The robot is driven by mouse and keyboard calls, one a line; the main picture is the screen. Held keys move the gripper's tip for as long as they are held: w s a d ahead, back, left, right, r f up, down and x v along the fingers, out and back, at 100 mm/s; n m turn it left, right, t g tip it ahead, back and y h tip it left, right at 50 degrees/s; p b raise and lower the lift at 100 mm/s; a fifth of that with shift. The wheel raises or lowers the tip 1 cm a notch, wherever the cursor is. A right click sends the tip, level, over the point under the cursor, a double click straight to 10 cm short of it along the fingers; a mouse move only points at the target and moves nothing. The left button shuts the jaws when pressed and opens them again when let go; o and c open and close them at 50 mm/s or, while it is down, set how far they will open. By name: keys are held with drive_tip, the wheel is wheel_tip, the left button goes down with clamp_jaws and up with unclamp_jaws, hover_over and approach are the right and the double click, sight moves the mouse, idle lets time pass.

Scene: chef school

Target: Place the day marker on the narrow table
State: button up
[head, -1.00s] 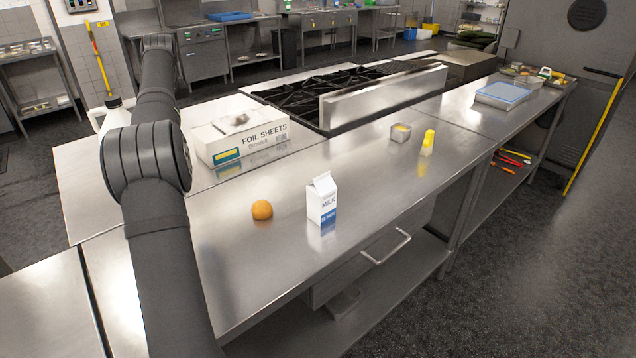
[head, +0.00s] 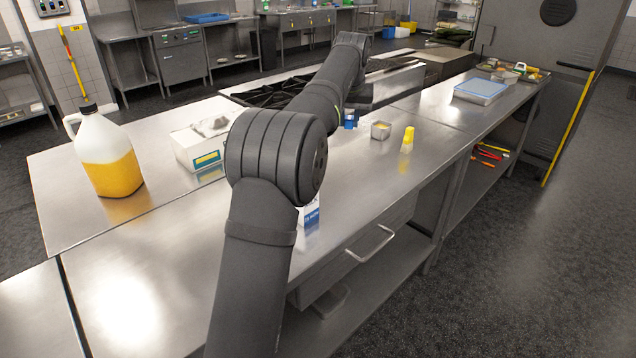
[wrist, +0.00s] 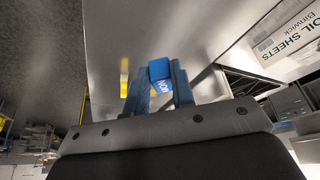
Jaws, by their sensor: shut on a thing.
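The day marker (wrist: 160,70) is a small bright blue block with a white-lettered face, seen in the wrist view. My gripper (wrist: 158,82) is shut on it, with a dark blue finger on each side. In the head view my gripper (head: 350,120) is at the far end of my arm, beyond the milk carton and left of a small steel container. The marker is hard to tell from the fingers there. A long steel worktop (head: 180,265) runs under my arm; I cannot tell for sure which steel surface is the narrow table.
My arm partly hides the milk carton (head: 311,214). The steel container (head: 380,130) and a yellow-topped bottle (head: 407,140) stand near my gripper. A foil box (head: 196,152), juice jug (head: 108,160) and blue-lidded tray (head: 480,90) stand farther apart. The front left worktop is clear.

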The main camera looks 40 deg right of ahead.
drive_tip(key=s+d+f+m+g, duration=0.1)
drive_tip(key=s+d+m, duration=0.35)
drive_tip(key=s, duration=1.05)
wheel_tip(320, 180, down, 10)
drive_tip(key=d+n, duration=0.2)
drive_tip(key=shift+m+h, duration=0.25)
drive_tip(key=shift+h, duration=0.15)
drive_tip(key=w+f, duration=0.2)
drive_tip(key=w, duration=0.2)
drive_tip(key=w+f, duration=0.2)
drive_tip(key=w, duration=0.1)
drive_tip(key=w+f, duration=0.3)
drive_tip(key=w, duration=0.1)
drive_tip(key=shift+w+d+f, duration=0.1)
drive_tip(key=shift+w+d, duration=0.05)
drive_tip(key=shift+w, duration=0.15)
drive_tip(key=shift+f, duration=1.95)
drive_tip(key=shift+f, duration=0.1)
drive_tip(key=o, duration=0.9)
drive_tip(key=shift+o, duration=0.2)
drive_tip(key=v, duration=1.2)
